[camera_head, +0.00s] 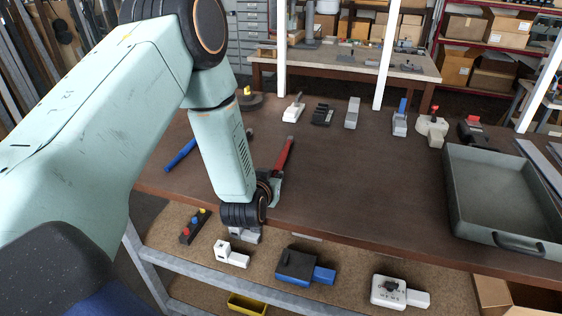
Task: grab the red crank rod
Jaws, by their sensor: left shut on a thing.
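The red crank rod (284,155) lies at a slant at the left part of the brown table. Its upper end points away from me, and its lower end meets my left gripper (276,182). That gripper reaches in from the left, low over the table's near edge, and is shut on the rod's near end. The fingertips are small in view and partly hidden by my wrist. My right gripper is not in view.
A blue rod (180,155) lies left of my forearm. A grey tray (453,190) stands at the right. Several small devices line the table's back. A lower shelf (345,268) holds several more. The table's middle (365,185) is clear.

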